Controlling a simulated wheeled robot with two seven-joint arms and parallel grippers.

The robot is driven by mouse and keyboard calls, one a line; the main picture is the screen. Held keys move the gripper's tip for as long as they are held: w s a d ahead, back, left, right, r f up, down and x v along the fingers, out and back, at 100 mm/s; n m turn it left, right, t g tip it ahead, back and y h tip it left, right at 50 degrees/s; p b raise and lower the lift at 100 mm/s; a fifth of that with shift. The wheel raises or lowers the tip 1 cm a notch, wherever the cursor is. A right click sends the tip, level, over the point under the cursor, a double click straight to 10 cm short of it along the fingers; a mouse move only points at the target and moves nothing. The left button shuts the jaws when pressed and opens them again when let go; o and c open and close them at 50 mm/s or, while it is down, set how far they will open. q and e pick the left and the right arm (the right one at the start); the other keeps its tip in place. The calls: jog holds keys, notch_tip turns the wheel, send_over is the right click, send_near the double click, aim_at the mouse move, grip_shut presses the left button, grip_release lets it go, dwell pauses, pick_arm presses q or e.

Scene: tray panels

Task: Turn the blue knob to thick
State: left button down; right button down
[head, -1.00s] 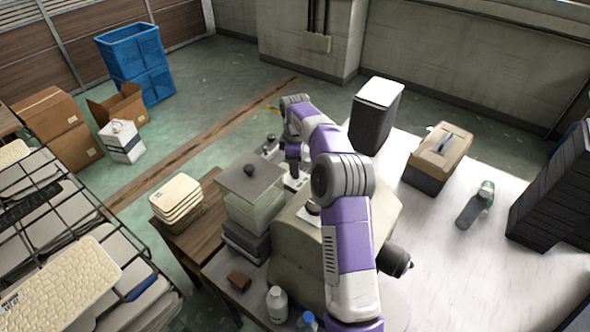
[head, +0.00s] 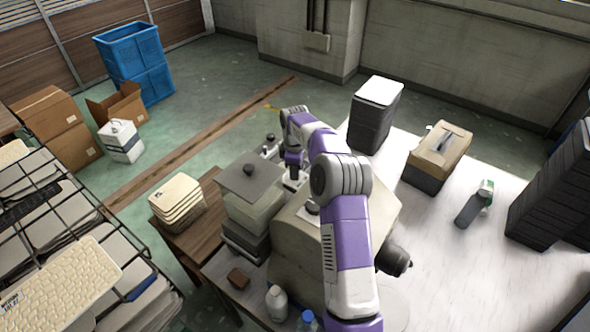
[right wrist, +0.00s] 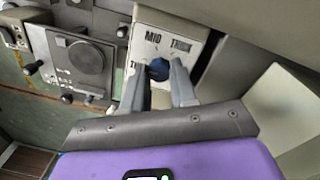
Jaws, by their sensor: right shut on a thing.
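The blue knob (right wrist: 159,69) shows in the right wrist view, on a white panel (right wrist: 178,22) with printed labels. "MID" is above the knob and "THICK" is to its upper right; a label starting with "T" at the left is partly covered by a finger. My right gripper (right wrist: 160,76) is shut on the blue knob, one finger on each side. The knob's pointer cannot be made out. In the head view my right gripper (head: 292,172) reaches down to the machine's panel; the knob is hidden there. My left gripper is not in view.
A grey panel with a round dark disc (right wrist: 83,59) and small black knobs is left of the label panel. The beige machine body (head: 292,238) stands close under my right arm.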

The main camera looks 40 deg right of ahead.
jog(key=shift+m, duration=0.4)
jog(key=m+p, duration=0.2)
jog(key=m, duration=0.2)
jog(key=shift+r+m, duration=0.1)
jog(key=shift+m, duration=0.2)
jog(key=m+p, duration=0.1)
jog(key=m, duration=0.5)
jog(key=shift+w+g, duration=0.1)
jog(key=shift+g, duration=0.2)
jog(key=m+p, duration=0.1)
jog(key=m, duration=0.5)
jog(key=shift+m, duration=0.4)
jog(key=m, duration=0.5)
jog(key=shift+m, duration=0.3)
jog(key=c, duration=0.9)
grip_release()
